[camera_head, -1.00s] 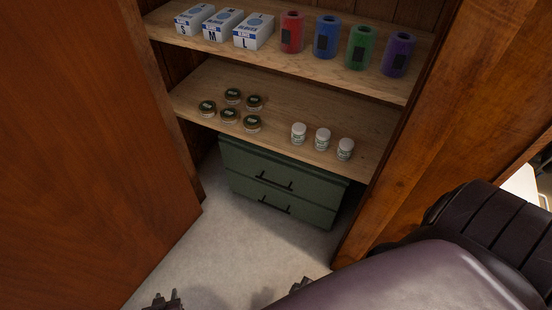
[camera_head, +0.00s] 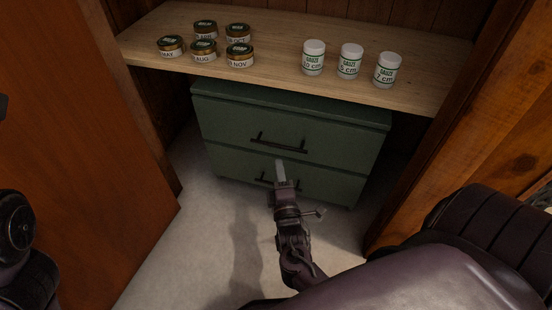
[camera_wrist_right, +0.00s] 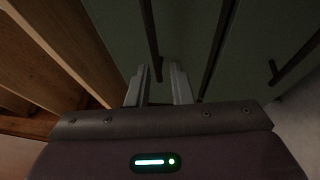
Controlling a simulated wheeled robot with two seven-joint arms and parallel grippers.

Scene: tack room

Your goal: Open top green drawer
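The green drawer unit (camera_head: 225,104) stands on the floor under the lower shelf. Its top drawer (camera_head: 225,122) looks shut, flush with the lower drawer (camera_head: 320,180). The top drawer has a dark bar handle (camera_head: 280,142); the lower one has a similar handle (camera_head: 262,180), partly hidden by my right gripper. My right gripper (camera_head: 280,172) is in front of the drawers, just below the top handle in the head view. In the right wrist view the gripper (camera_wrist_right: 159,85) has its fingers apart, with a dark handle bar (camera_wrist_right: 151,35) ahead between them. Contact cannot be told. My left gripper is not in view.
The wooden shelf (camera_head: 270,62) above the unit holds several jars (camera_head: 240,55) and three white gauze tubs (camera_head: 349,62). A wooden door (camera_head: 70,170) stands at left, a wooden panel (camera_head: 440,130) at right. Pale floor (camera_head: 185,235) is clear in front.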

